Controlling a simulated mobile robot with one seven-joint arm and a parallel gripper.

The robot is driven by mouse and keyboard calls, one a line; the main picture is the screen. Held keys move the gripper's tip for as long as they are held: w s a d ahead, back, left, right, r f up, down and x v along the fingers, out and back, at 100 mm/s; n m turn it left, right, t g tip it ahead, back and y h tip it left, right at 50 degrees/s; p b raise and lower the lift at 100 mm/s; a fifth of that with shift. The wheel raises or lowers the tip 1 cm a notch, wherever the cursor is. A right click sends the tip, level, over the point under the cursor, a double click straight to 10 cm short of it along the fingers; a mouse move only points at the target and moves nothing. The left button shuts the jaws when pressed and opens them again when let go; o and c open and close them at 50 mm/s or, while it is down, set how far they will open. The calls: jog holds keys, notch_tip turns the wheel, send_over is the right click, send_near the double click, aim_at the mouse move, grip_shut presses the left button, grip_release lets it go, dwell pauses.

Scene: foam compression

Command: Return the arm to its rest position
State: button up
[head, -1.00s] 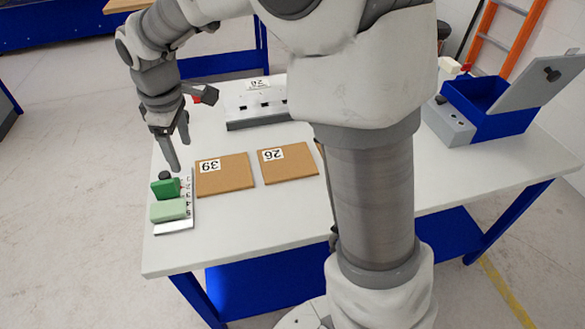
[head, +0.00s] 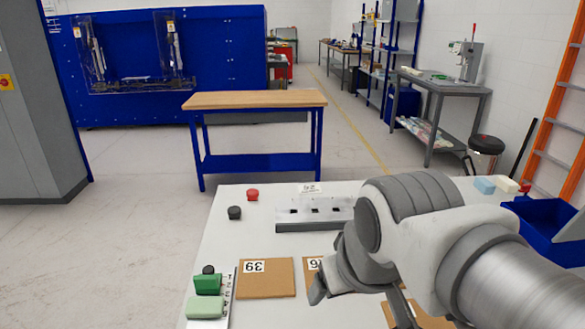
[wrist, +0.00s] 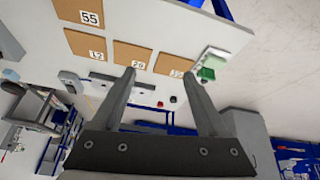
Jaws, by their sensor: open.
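My arm crosses the right half of the head view, its wrist (head: 372,240) bent over the work table (head: 228,235). My gripper (wrist: 158,76) shows in the wrist view with two fingers apart and nothing between them. It hangs above the table, clear of the objects. In the head view the arm hides part of the gripper. A dark green block (head: 208,284) and a pale green block (head: 206,306) sit on a numbered plate at the table's left. They also show in the wrist view (wrist: 208,66), at the right.
Brown boards, including 39 (head: 266,280) and one partly hidden by my arm, lie on the table. A grey slotted fixture (head: 312,215), a red knob (head: 253,194) and a black knob (head: 235,212) stand behind. A blue bin (head: 545,228) is at right. A wooden-topped bench (head: 255,100) stands beyond.

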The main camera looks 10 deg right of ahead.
jog(key=shift+s+d+f+m, duration=0.2)
jog(key=shift+s+m, duration=0.1)
jog(key=shift+s, duration=0.25)
jog(key=shift+r, duration=0.1)
